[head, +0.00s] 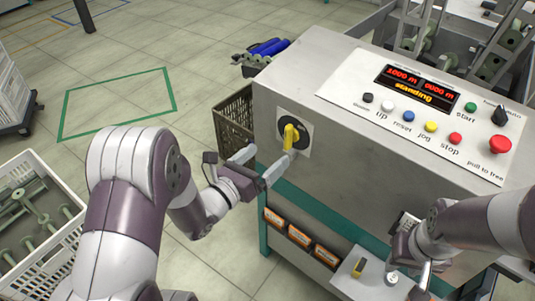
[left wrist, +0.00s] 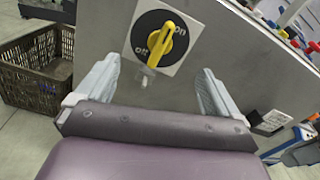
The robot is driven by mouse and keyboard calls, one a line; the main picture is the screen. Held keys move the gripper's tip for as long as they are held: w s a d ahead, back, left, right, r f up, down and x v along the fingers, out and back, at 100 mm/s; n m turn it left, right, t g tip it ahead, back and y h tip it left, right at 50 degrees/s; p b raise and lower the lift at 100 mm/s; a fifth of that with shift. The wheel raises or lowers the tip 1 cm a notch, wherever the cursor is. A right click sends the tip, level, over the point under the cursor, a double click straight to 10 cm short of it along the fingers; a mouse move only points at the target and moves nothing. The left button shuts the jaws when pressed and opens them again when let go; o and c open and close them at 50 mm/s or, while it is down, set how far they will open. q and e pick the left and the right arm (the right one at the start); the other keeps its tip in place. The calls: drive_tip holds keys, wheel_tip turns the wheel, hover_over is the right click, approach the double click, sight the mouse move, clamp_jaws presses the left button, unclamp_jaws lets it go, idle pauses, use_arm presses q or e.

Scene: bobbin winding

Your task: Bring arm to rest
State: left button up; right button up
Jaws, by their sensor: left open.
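My left arm reaches in from the left in the head view. Its gripper (head: 262,168) is open and empty in front of the machine's side face, close to the yellow rotary switch (head: 290,136). In the left wrist view the two fingers stand wide apart below the switch (left wrist: 160,42), with nothing between them. The yellow handle is on a black disc marked on and off and sits tilted between the labels. My right arm comes in from the right; its gripper (head: 420,280) is low near a small shelf, and its fingers are too unclear to judge.
The machine (head: 330,85) has a control panel (head: 430,105) whose display reads "standing". A brown crate (head: 235,122) stands left of it; a white crate (head: 40,225) with green bobbins is at far left. A small shelf (head: 345,284) juts out below. The green-marked floor is clear.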

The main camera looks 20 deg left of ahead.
use_arm(q)
drive_tip(key=s+a+f+n+g+y, duration=0.25)
drive_tip(key=f+n+g, duration=0.2)
drive_tip(key=n, duration=0.55)
drive_tip(key=s+a+f+n+g+y, duration=0.1)
drive_tip(key=a+f+n+g+y, duration=0.4)
drive_tip(key=n, duration=0.6)
drive_tip(key=s+n+g, duration=0.4)
drive_tip(key=s+n, duration=0.5)
drive_tip(key=n, duration=0.4)
drive_tip(key=s+d+r+n+p, duration=0.1)
drive_tip(key=d+r+n+p, duration=0.1)
drive_tip(key=r+p, duration=0.5)
drive_tip(key=s+d+r+n+g+p, duration=0.1)
drive_tip(key=d+r+n+p, duration=0.1)
drive_tip(key=r+p, duration=0.4)
wheel_tip(320, 180, up, 5)
drive_tip(key=shift+s+r+p, duration=0.1)
drive_tip(key=shift+s+p, duration=0.25)
drive_tip(key=shift+s, duration=0.05)
